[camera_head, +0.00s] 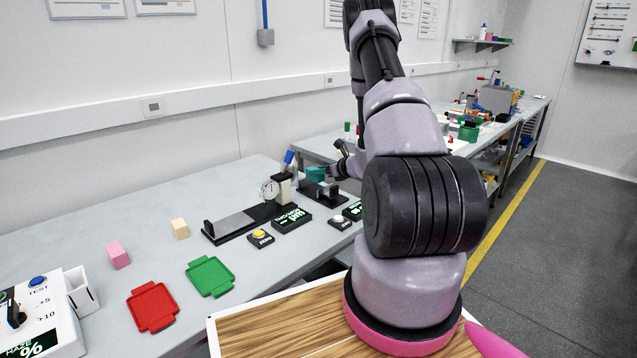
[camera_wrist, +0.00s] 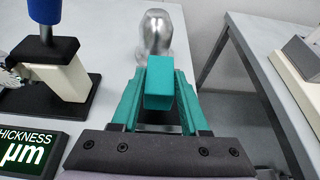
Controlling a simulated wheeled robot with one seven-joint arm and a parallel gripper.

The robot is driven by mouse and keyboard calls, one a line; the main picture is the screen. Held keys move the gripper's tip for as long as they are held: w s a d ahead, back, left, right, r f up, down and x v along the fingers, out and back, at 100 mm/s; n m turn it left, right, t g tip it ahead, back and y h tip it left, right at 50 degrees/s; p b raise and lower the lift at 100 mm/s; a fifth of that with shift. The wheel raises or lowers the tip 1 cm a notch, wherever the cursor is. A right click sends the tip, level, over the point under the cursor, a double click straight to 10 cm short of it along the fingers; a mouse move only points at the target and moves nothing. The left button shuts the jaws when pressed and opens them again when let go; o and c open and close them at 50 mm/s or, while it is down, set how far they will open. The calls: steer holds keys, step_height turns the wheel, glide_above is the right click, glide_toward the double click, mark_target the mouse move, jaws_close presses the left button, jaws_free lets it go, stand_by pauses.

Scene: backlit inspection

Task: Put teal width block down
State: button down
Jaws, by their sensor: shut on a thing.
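The teal width block (camera_wrist: 159,82) is held between the teal fingers of my gripper (camera_wrist: 160,95) in the wrist view. My gripper is shut on it. In the head view the block and fingers show as a small teal patch (camera_head: 316,173) above a gauge with a black base (camera_head: 322,194), right of the dial gauge. I cannot tell the block apart from the fingers there, nor whether its underside touches anything. A rounded silver metal part (camera_wrist: 155,32) lies just beyond the block in the wrist view.
A dial gauge (camera_head: 270,189) with a blue-topped stand is close on the left. A thickness display (camera_wrist: 25,153) is nearby. A green tray (camera_head: 210,276), a red tray (camera_head: 152,306), a pink block (camera_head: 118,255) and a cream block (camera_head: 180,228) sit farther left.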

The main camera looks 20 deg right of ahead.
mark_target(321, 181)
steer(key=shift+f, duration=2)
steer(key=shift+f, duration=0.2)
steer(key=shift+c, duration=2.1)
jaws_free()
steer(key=shift+r, duration=0.1)
